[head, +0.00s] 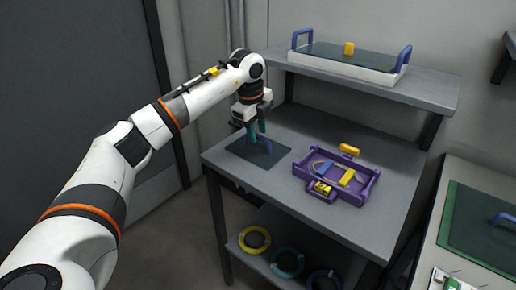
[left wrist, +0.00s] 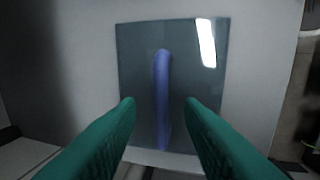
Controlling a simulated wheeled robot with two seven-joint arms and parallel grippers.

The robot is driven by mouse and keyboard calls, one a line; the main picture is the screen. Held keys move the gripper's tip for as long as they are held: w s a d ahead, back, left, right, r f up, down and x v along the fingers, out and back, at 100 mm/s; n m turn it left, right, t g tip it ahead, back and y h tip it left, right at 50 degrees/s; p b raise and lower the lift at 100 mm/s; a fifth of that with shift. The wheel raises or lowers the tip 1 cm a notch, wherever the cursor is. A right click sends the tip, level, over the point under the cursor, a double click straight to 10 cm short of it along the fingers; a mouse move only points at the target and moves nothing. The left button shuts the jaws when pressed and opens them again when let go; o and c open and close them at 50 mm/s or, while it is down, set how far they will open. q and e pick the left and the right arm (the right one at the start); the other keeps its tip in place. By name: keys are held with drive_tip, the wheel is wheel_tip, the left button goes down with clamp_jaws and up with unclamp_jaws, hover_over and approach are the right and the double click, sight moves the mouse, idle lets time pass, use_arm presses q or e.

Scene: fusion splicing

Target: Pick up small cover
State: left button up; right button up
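The small cover (head: 244,152) is a dark flat square plate with a blue handle (head: 265,145), lying at the left corner of the grey table. In the left wrist view the cover (left wrist: 200,95) fills the middle and its blue handle (left wrist: 162,95) stands along its centre. My left gripper (head: 256,134) is over the cover, pointing down. In the left wrist view its green fingers (left wrist: 158,104) are apart, one on each side of the handle with gaps to it. The exact height above the cover is hard to tell. My right gripper is not in view.
A purple tray (head: 374,186) with yellow and blue items stands on the table (head: 310,218) to the right. A shelf above holds a larger dark cover (head: 330,56) with blue handles. Coloured rings (head: 288,262) lie on the lower shelf. A green mat (head: 470,235) lies at far right.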

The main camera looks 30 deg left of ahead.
sight(257, 136)
use_arm(q)
drive_tip(key=f, duration=0.3)
drive_tip(key=shift+w+a+f, duration=0.1)
drive_tip(key=shift+w+f, duration=0.1)
drive_tip(key=shift+w, duration=0.15)
drive_tip(key=shift+r, duration=0.1)
clamp_jaws()
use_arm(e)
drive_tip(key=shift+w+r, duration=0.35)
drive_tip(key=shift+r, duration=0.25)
